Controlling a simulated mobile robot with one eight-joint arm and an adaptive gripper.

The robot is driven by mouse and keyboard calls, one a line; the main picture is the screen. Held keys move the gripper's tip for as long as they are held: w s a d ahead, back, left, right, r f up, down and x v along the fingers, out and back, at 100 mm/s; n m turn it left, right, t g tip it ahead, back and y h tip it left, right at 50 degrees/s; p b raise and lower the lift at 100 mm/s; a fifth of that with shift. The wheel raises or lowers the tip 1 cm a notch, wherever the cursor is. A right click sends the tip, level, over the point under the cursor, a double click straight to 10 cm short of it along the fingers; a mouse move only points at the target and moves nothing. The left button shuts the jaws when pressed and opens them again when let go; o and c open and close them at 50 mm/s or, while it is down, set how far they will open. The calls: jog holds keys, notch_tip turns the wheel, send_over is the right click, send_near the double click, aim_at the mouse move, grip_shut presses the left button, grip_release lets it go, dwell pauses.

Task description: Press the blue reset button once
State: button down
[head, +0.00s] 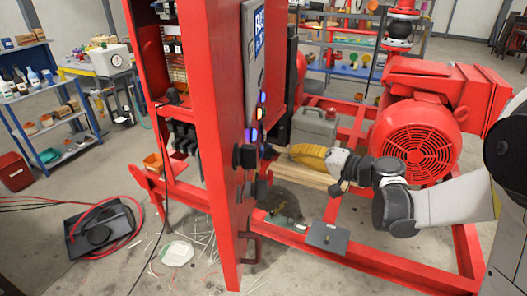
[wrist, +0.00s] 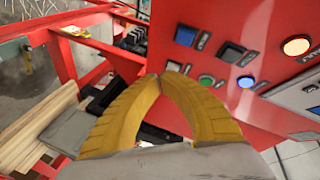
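My gripper (wrist: 166,78) has yellow ribbed fingers with the tips together and nothing visible between them. In the head view my gripper (head: 290,153) is just right of the red cabinet, pointing at its control face. In the wrist view that face carries a lit blue round button (wrist: 246,81), right of the fingertips, and a darker blue button (wrist: 185,36) above them. The labels are too small to read, so I cannot tell which is reset. A green button (wrist: 206,80) lies just right of the fingertips. A pale button (wrist: 174,67) is partly hidden behind them. Contact cannot be told.
Black switches (wrist: 231,53) and an orange lit button (wrist: 296,46) share the red panel (wrist: 265,18). In the head view the red cabinet (head: 217,150) stands left of my arm. A red motor (head: 418,135) and grey can (head: 315,128) stand behind my arm on the skid.

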jog(key=shift+a, duration=2.9)
jog(key=shift+a, duration=0.15)
jog(key=shift+a, duration=0.3)
jog(key=shift+a, duration=0.4)
jog(key=shift+d, duration=0.1)
jog(key=shift+d+b, duration=0.3)
jog(key=shift+d, duration=0.45)
jog(key=d, duration=0.5)
